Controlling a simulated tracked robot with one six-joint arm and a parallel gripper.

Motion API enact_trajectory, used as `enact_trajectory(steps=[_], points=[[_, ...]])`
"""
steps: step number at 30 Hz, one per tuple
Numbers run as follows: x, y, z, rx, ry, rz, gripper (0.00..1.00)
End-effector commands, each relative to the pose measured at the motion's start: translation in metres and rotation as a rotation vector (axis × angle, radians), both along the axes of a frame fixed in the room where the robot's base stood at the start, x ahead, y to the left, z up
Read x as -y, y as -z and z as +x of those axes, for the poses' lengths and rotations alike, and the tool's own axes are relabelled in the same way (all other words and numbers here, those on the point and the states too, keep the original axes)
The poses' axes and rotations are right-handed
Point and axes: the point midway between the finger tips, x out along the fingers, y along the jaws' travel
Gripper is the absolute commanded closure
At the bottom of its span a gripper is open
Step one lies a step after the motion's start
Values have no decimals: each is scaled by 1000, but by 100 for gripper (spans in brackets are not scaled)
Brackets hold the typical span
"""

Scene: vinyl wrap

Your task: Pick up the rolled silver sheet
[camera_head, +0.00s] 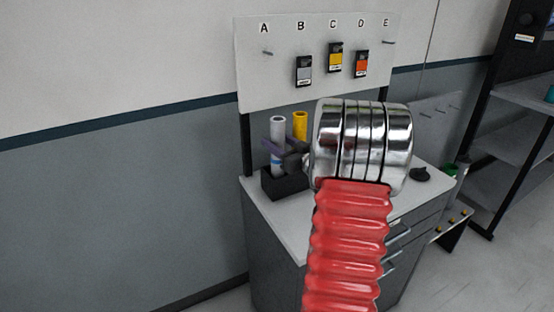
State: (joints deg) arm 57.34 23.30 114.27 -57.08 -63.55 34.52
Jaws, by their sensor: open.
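The rolled silver sheet (277,126) stands upright in a black holder box (285,187) on the cabinet top. My gripper (272,150) is open at the height of the roll's middle, with its purple-dark fingers overlapping the roll in the picture. I cannot tell whether the fingers are around the roll or just in front of it. The roll's lower part shows below the upper finger. My red and chrome arm fills the middle of the view and hides part of the cabinet top.
A yellow roll (300,124) stands close to the right of the silver one. A white board (280,85) behind has letters, hooks and hanging grey, yellow and orange swatches. A black shelf (510,140) stands at right. The cabinet top (285,225) is clear in front of the box.

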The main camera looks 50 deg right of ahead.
Motion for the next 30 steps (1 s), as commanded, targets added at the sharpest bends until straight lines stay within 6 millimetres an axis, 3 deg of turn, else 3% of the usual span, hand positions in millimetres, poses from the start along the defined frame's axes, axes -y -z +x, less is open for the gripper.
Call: enact_trajectory(steps=[4,9,25,30], points=[[1,1,22,0,-2,-1,54],[4,0,34,1,0,0,54],[4,0,34,1,0,0,54],[4,0,34,1,0,0,65]])
